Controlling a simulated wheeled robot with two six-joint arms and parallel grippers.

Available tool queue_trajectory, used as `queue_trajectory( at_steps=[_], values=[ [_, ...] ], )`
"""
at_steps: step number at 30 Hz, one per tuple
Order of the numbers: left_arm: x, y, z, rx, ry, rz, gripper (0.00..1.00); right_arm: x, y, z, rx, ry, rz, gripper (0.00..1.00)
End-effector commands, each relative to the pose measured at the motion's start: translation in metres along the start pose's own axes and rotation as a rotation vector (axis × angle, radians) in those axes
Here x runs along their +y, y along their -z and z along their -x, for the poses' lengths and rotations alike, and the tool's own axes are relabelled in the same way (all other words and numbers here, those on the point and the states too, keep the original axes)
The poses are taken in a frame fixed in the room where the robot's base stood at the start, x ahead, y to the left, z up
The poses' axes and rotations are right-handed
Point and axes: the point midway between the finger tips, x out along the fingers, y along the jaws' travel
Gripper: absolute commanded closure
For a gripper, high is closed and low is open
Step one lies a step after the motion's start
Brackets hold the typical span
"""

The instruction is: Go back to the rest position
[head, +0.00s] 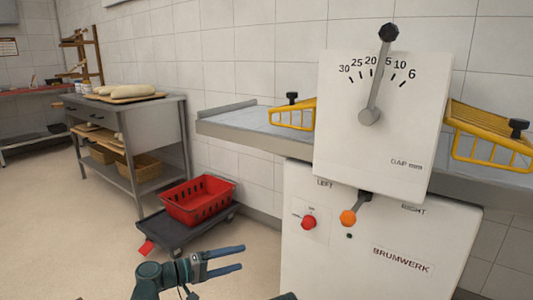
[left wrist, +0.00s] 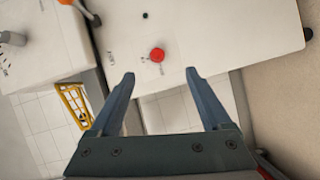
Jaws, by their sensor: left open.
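My left gripper (head: 243,258) is low in the middle of the head view, open and empty, its fingers pointing right. It also shows in the left wrist view (left wrist: 160,82), with its two fingers spread apart and nothing between them. The white machine (head: 375,255) stands to its right, with a red knob (head: 308,222), an orange-tipped lever (head: 348,217) and a large gap lever (head: 379,75) with a black knob. In the left wrist view the red knob (left wrist: 157,54) lies beyond the fingertips, apart from them. My right gripper is not in view.
A red crate (head: 200,200) sits on a dark wheeled dolly (head: 178,235) left of the machine. A grey table (head: 165,115) with loaves stands further back. Yellow guards (head: 292,117) flank the machine over its side beds. Open floor (head: 60,220) lies to the left.

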Motion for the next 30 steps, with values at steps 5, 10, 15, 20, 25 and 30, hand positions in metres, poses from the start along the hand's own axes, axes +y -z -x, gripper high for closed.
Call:
queue_trajectory(
  at_steps=[5, 10, 15, 20, 25, 30],
  values=[
    [0.024, -0.017, -0.010, -0.067, 0.079, -0.018, 0.18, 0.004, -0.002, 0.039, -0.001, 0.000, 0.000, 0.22],
    [0.048, -0.040, -0.020, -0.156, 0.195, -0.046, 0.18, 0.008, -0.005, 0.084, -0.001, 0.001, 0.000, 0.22],
    [0.076, -0.070, -0.025, -0.276, 0.359, -0.090, 0.18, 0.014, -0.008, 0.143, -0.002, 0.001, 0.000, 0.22],
    [0.102, -0.095, -0.021, -0.382, 0.516, -0.139, 0.18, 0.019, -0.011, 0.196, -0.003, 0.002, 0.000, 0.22],
    [0.132, -0.116, -0.009, -0.483, 0.686, -0.197, 0.18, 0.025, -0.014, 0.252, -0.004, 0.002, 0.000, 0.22],
    [0.166, -0.131, 0.009, -0.571, 0.859, -0.263, 0.18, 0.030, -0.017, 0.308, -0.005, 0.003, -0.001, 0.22]
  ],
)
